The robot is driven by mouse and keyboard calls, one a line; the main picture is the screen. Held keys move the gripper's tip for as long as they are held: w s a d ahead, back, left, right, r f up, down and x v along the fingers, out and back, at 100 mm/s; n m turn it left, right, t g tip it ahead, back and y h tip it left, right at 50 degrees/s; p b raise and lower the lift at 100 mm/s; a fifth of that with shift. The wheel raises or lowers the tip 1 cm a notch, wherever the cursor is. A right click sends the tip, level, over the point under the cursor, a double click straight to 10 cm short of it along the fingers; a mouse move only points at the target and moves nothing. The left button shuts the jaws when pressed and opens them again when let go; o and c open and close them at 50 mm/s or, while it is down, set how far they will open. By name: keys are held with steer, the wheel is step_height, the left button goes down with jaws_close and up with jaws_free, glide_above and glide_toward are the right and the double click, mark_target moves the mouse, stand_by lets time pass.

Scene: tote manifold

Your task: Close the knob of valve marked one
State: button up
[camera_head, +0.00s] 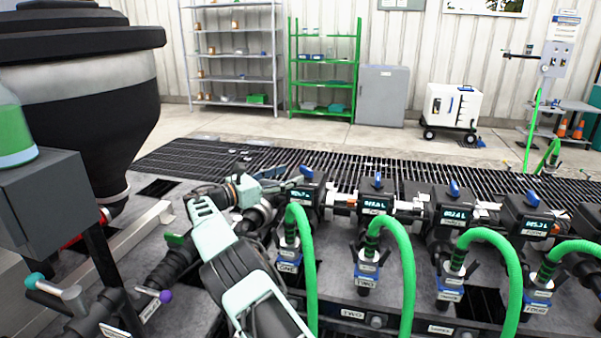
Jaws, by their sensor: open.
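The valve marked one (308,190) is the leftmost of a row of dark units with lit displays. Its blue knob (306,172) sits on top. The tag reading ONE (288,267) hangs below it, by a green hose. My gripper (288,182) reaches in from the left, with its fingers close beside the knob. It is open, and nothing shows held in it. Whether a finger touches the knob cannot be told. My wrist and arm hide the area left of the valve.
Valve two (376,203), with a blue knob (377,180), stands just to the right, and more like it follow. Green hoses (407,265) arch in front of the row. A large dark vessel (80,90) stands at left. Grating (400,165) lies behind.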

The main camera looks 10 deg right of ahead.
steer(key=shift+v, duration=2.4)
steer(key=shift+d, duration=0.1)
steer(key=shift+c, duration=0.4)
